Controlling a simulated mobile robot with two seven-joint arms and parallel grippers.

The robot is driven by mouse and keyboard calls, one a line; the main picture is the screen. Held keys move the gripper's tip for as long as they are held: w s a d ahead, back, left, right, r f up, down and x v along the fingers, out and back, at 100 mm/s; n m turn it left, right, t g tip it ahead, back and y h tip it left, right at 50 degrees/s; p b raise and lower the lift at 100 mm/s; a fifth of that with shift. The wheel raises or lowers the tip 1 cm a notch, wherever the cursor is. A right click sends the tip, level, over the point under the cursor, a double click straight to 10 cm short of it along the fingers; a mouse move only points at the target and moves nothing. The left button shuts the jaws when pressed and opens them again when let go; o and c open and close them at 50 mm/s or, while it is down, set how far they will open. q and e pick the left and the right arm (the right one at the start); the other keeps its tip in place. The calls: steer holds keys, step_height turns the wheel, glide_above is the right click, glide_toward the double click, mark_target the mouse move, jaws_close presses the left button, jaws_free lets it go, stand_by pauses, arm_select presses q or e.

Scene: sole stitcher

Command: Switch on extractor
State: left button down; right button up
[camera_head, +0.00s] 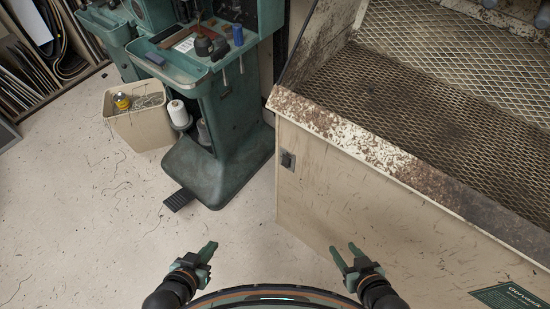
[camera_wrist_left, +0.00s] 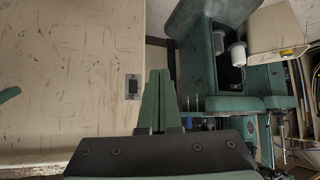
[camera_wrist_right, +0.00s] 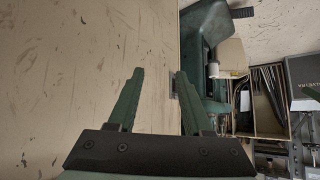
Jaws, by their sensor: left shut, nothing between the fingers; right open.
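The extractor (camera_head: 330,180) is a large beige cabinet with a speckled, worn rim and a mesh top, at the right of the head view. A small dark switch (camera_head: 288,161) sits on its front panel near the left edge. The switch also shows in the left wrist view (camera_wrist_left: 132,87), just left of the fingers. My left gripper (camera_head: 207,252) is shut and empty, low in front and apart from the panel. My right gripper (camera_head: 346,254) is open and empty, below and right of the switch. In the right wrist view its fingers (camera_wrist_right: 154,95) partly cover the switch area.
A green stitching machine (camera_head: 225,120) with a pedal (camera_head: 180,199) stands left of the extractor. A beige bin (camera_head: 139,118) holding a yellow tin (camera_head: 122,101) is beside it. Shelving (camera_head: 30,75) stands at the far left. The floor (camera_head: 110,230) in front is clear.

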arm_select(q)
steer(key=shift+w+a, duration=0.1)
steer(key=shift+w, duration=0.1)
arm_select(e)
steer(key=shift+w+a, duration=0.1)
steer(key=shift+w, duration=0.1)
